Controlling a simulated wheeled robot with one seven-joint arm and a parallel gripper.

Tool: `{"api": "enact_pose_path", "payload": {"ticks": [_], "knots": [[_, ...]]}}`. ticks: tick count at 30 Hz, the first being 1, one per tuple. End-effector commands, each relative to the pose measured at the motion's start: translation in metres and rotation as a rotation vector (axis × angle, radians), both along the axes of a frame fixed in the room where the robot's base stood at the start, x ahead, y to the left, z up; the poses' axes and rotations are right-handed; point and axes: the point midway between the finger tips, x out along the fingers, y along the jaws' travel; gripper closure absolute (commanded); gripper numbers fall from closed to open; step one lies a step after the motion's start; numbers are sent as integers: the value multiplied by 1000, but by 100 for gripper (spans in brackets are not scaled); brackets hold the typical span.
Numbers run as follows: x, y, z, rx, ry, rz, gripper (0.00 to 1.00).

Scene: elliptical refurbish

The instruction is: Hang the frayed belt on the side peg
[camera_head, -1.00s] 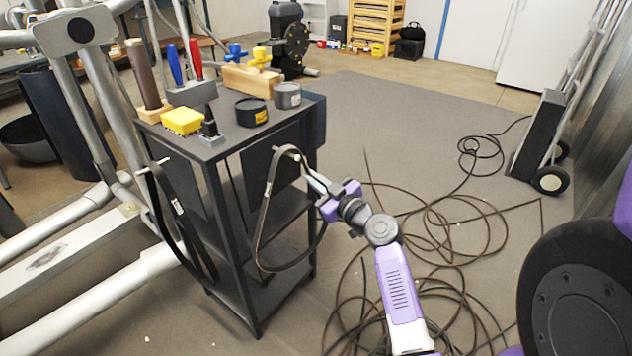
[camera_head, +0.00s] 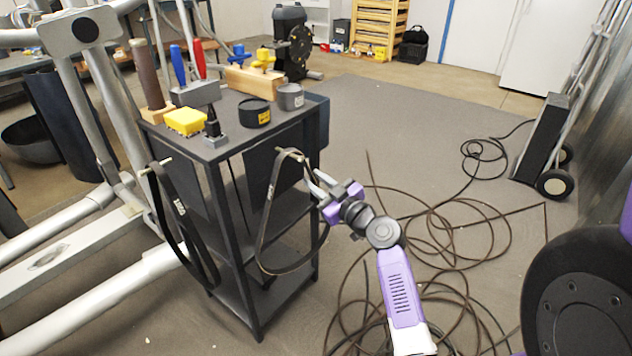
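A dark belt (camera_head: 263,215) hangs in a long loop from a peg (camera_head: 290,153) on the right side of the black cart (camera_head: 232,163). Its lower bend hangs beside the lower shelf. A second black belt (camera_head: 187,222) with a pale label hangs from a peg (camera_head: 156,164) on the cart's left face. Fraying is too small to make out on either belt. My gripper (camera_head: 308,178) is just right of the side peg, with its fingers apart and pointing at the cart. Nothing shows held between them. Whether a finger touches the right belt is unclear.
The cart top carries a yellow sponge (camera_head: 185,121), dark tins (camera_head: 253,112), screwdrivers and a wooden block. A loose cable (camera_head: 450,235) lies coiled on the floor to the right. A hand truck (camera_head: 545,140) stands at far right.

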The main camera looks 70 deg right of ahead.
Motion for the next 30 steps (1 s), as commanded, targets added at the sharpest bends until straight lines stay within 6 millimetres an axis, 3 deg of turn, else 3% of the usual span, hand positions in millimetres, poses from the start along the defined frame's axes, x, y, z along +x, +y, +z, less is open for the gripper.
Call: {"api": "enact_pose_path", "payload": {"ticks": [11, 24, 30], "knots": [[-3, 1, -1, 0, 1, 0, 71], [-57, 32, -1, 1, 1, 1, 71], [-68, 37, 0, 0, 0, 0, 71]]}}
